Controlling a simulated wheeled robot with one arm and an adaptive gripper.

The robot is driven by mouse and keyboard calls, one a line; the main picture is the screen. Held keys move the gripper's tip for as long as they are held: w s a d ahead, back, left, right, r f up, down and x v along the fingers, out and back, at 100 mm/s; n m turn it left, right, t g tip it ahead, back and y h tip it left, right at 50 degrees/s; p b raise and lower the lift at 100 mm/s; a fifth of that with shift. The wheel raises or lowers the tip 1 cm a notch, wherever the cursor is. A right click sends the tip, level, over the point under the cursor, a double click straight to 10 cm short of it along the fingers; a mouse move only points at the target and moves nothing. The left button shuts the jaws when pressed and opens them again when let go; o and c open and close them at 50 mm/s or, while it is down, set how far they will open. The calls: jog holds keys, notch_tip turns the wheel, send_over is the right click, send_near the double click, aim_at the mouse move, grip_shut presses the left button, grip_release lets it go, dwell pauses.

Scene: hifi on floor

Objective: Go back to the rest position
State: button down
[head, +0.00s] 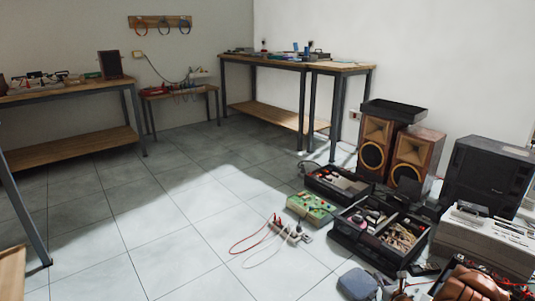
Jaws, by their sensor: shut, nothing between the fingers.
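My gripper and arm do not show in the head view. The task names no object. The head view looks over a grey tiled floor (150,225) in a workshop-like room, with a wide clear stretch at the left and middle.
At right stand wooden speakers (376,150), a black box-shaped unit (487,178) and a grey machine (485,240). Open black trays (345,238), a green board (311,208) and a power strip with cables (288,231) lie on the floor. Workbenches (70,149) line the walls.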

jog(key=w+a+r+n+g+y+p, duration=0.1)
jog(key=a+r+n+y+p, duration=0.35)
jog(key=a+r, duration=0.9)
jog(key=w+a+r+n+g+y+p, duration=0.15)
jog(key=a+r+n+y+p, duration=0.35)
jog(key=a+r, duration=0.8)
jog(key=s+a+r+n+g+y+p, duration=0.2)
jog(key=s+a+r+n+g+p, duration=0.35)
jog(key=r, duration=0.55)
jog(key=s+a+r+n+g+y+p, duration=0.25)
jog(key=s+a+r+n, duration=0.35)
jog(key=s+a+r, duration=0.45)
jog(key=s+a+r+n+g+h+p, duration=0.1)
jog(key=s+r+n+g+h+p, duration=0.3)
jog(key=s+r, duration=0.45)
jog(key=s+a+r+n+g+h+p, duration=0.1)
jog(key=s+r+n+g+h+p, duration=0.3)
jog(key=s, duration=0.7)
jog(key=s+d+r+n+t+h+p, duration=0.1)
jog(key=s+d+r+n+h+p, duration=0.6)
jog(key=s+d+r+p, duration=0.5)
jog(key=s+d, duration=0.2)
jog(key=s, duration=0.1)
jog(key=shift+s+d, duration=0.35)
jog(key=shift+d, duration=0.05)
